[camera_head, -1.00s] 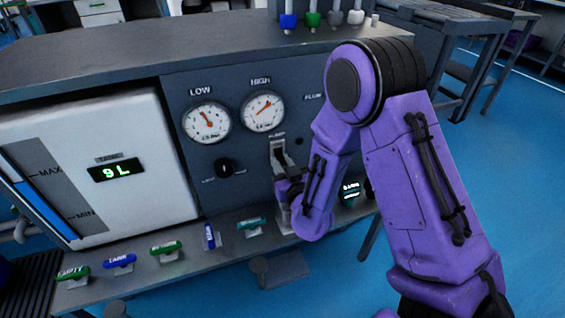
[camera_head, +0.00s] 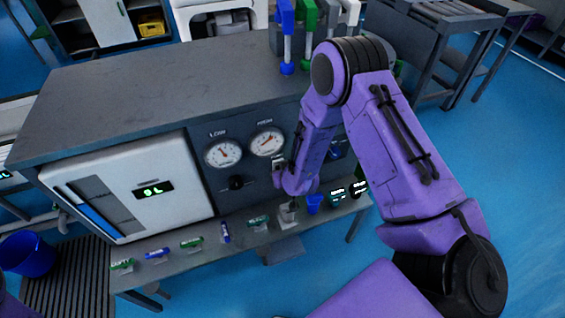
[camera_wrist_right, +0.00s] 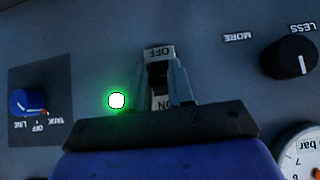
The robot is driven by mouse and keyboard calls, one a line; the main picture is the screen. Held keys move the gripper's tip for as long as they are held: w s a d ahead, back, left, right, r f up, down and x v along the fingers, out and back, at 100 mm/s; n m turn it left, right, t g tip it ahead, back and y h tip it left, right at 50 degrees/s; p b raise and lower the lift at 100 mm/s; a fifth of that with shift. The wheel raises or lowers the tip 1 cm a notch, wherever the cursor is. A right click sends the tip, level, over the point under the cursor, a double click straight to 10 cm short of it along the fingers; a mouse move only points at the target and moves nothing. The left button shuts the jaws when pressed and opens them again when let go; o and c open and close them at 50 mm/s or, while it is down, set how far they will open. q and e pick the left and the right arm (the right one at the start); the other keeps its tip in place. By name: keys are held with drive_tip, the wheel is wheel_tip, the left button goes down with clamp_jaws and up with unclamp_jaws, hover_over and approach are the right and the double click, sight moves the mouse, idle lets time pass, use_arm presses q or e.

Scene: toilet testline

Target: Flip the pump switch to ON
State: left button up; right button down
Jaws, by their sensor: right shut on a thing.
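The pump switch (camera_wrist_right: 158,52) is on the dark panel. The right wrist view shows it upside down, with OFF at the top of the picture and ON at the bottom. My right gripper (camera_wrist_right: 164,78) is shut on it, its fingers on either side of the dark lever between the labels. The lever's tilt is hard to make out. A round lamp (camera_wrist_right: 117,100) beside the switch glows green. In the head view the right gripper (camera_head: 279,165) reaches the panel below the gauges, and the arm hides much of the switch area. My left gripper is not in view.
Two gauges (camera_head: 223,154) (camera_head: 267,142) and a black knob (camera_head: 236,183) are left of the switch. Several coloured handles (camera_head: 191,243) line the low shelf. A blue bucket (camera_head: 28,256) is on the floor.

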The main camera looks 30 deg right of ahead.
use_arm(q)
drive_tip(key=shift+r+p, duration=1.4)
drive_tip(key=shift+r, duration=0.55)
use_arm(e)
drive_tip(key=shift+w+r+g+y, duration=0.1)
drive_tip(key=shift+r+g+y, duration=0.2)
drive_tip(key=shift+g, duration=0.7)
drive_tip(key=c, duration=1)
unclamp_jaws()
drive_tip(key=shift+o, duration=0.2)
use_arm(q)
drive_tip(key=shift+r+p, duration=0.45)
use_arm(e)
drive_tip(key=v, duration=1)
drive_tip(key=shift+r, duration=0.25)
